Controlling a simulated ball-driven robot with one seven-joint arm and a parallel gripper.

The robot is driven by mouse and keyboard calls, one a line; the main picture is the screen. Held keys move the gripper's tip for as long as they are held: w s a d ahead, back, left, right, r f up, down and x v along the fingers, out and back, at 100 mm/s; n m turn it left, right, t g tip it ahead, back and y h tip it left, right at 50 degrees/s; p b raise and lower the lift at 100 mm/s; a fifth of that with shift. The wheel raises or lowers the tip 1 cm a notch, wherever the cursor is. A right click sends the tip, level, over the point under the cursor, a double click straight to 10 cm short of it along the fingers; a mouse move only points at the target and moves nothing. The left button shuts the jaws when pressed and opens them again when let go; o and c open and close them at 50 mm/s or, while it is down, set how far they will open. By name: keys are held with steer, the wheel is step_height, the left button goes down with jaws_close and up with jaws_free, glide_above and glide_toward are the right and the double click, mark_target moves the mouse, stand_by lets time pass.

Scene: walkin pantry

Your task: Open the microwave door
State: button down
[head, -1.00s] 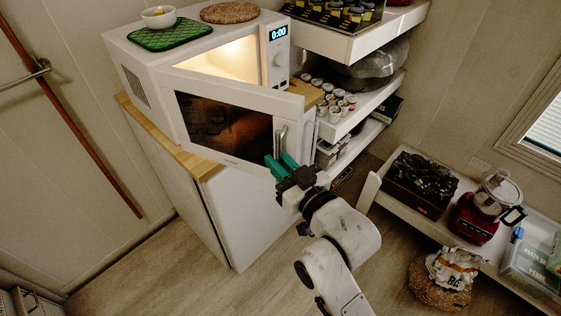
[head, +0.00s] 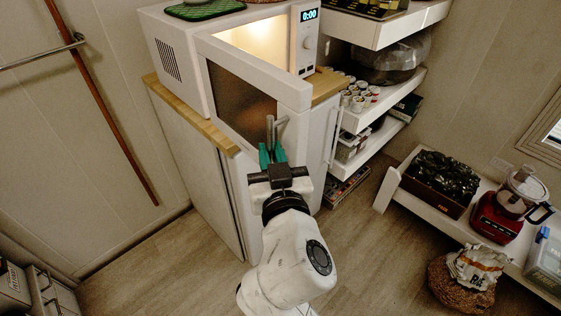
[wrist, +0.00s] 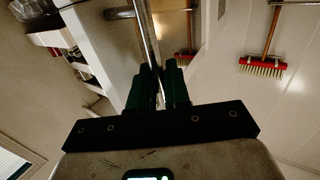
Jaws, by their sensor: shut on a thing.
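The white microwave (head: 180,62) sits on a wooden-topped cabinet, its inside lit and its display reading 0:00. Its door (head: 240,102), with a dark window, is hinged at the left and stands partly open, angled out toward me. The metal door handle (head: 269,131) is an upright bar near the free edge. My gripper (head: 270,151), with green fingers, is shut on the lower part of this handle. In the wrist view the bar (wrist: 146,35) runs down between the fingers (wrist: 160,75). The fingers partly hide the lower end of the handle.
The cabinet (head: 190,150) with its wooden top stands below the door. White shelves (head: 385,95) with jars are close on the right. A low bench (head: 385,190) holds a box and a red food processor (head: 505,205). Floor in front is free; a sack (head: 470,270) sits at right.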

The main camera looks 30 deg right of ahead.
steer(key=shift+a+m+h+b, duration=0.3)
steer(key=shift+a+h+b, duration=0.25)
steer(key=shift+a, duration=0.35)
steer(key=c, duration=1.3)
jaws_free()
steer(key=shift+w, duration=0.1)
steer(key=shift+d, duration=0.1)
steer(key=b+v, duration=0.2)
steer(key=v, duration=0.9)
steer(key=shift+r, duration=0.1)
